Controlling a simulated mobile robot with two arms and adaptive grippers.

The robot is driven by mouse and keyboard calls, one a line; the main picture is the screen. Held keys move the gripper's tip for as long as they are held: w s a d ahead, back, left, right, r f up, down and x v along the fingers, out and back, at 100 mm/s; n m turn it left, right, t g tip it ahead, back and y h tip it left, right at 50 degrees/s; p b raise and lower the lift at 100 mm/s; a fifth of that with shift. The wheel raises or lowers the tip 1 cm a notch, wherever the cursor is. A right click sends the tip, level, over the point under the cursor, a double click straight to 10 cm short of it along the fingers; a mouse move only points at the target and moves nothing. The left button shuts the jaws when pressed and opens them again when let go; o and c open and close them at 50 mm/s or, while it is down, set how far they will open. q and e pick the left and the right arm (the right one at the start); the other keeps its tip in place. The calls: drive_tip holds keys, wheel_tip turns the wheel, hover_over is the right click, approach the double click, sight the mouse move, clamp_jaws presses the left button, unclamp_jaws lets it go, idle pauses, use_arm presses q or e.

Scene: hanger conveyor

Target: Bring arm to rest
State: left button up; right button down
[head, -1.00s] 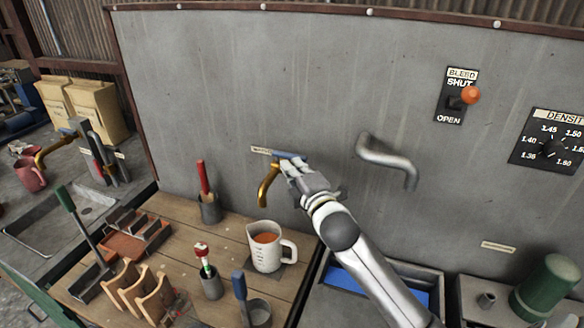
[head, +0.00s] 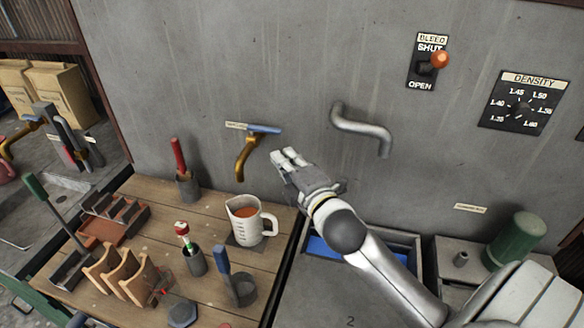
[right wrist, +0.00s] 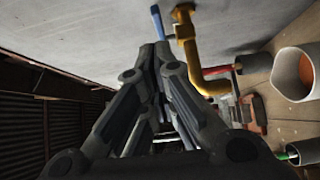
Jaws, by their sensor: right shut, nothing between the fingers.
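My right gripper (head: 288,158) is shut and empty in front of the grey wall panel, just right of the brass tap (head: 243,160) with its blue lever (head: 264,129). It does not touch the tap in the head view. In the right wrist view the shut fingers (right wrist: 155,50) point toward the wall, with the brass tap (right wrist: 193,55) close on their right. The right arm (head: 385,275) reaches up from the lower right. My left gripper is not in view.
A white jug (head: 246,228) with orange liquid stands on the wooden bench below the tap. Wooden racks (head: 125,275) and tool holders stand to its left. A grey bent pipe (head: 360,128) sticks out of the wall right of the gripper. A green cylinder (head: 517,238) stands at the right.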

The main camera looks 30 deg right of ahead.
drive_tip(key=shift+s+a, duration=0.15)
drive_tip(key=shift+s, duration=0.75)
drive_tip(key=shift+s+a, duration=0.1)
drive_tip(key=shift+s, duration=0.8)
